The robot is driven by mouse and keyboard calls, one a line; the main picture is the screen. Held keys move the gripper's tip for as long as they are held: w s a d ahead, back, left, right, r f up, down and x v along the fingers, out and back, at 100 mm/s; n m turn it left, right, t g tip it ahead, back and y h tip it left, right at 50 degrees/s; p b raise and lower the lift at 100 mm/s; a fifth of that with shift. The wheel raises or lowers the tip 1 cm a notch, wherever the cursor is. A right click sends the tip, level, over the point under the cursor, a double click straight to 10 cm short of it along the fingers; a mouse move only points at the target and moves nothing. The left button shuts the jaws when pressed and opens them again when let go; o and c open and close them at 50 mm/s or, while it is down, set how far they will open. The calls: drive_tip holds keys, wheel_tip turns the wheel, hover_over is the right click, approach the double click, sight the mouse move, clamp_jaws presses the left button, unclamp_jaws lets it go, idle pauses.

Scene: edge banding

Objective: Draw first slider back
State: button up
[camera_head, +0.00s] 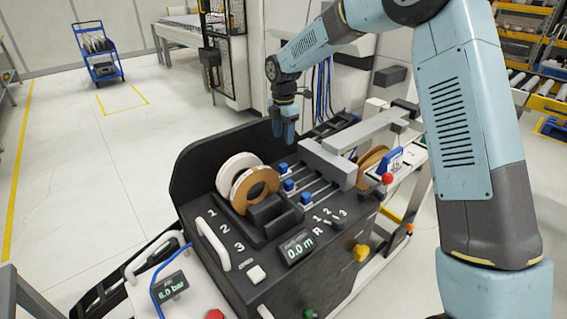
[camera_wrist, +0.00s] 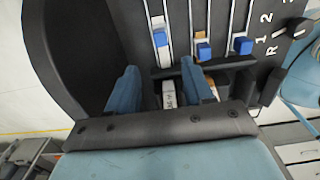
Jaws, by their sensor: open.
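Three blue slider knobs sit on parallel metal rails on top of the dark edge-banding machine. The farthest knob (camera_head: 282,168), on the side of the printed 1, is the first slider; it is leftmost in the wrist view (camera_wrist: 160,39). The middle knob (camera_head: 289,185) and the nearest knob (camera_head: 306,198) follow; they show in the wrist view as the second (camera_wrist: 204,51) and the rightmost (camera_wrist: 242,45). My gripper (camera_head: 285,138) points down above the far side of the machine. In the wrist view its fingers (camera_wrist: 160,86) are apart, with no slider between them.
White and brown band rolls (camera_head: 256,188) stand left of the rails, before a tall dark curved guard (camera_head: 190,165). A grey beam (camera_head: 340,168) crosses the rails' right ends. A red-topped lever (camera_head: 387,179) and a display (camera_head: 297,247) are nearby.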

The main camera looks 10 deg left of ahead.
sight(283, 165)
wheel_tip(283, 165, down, 12)
drive_tip(key=shift+r, duration=0.1)
idle(0.4)
drive_tip(key=shift+c, duration=0.3)
clamp_jaws()
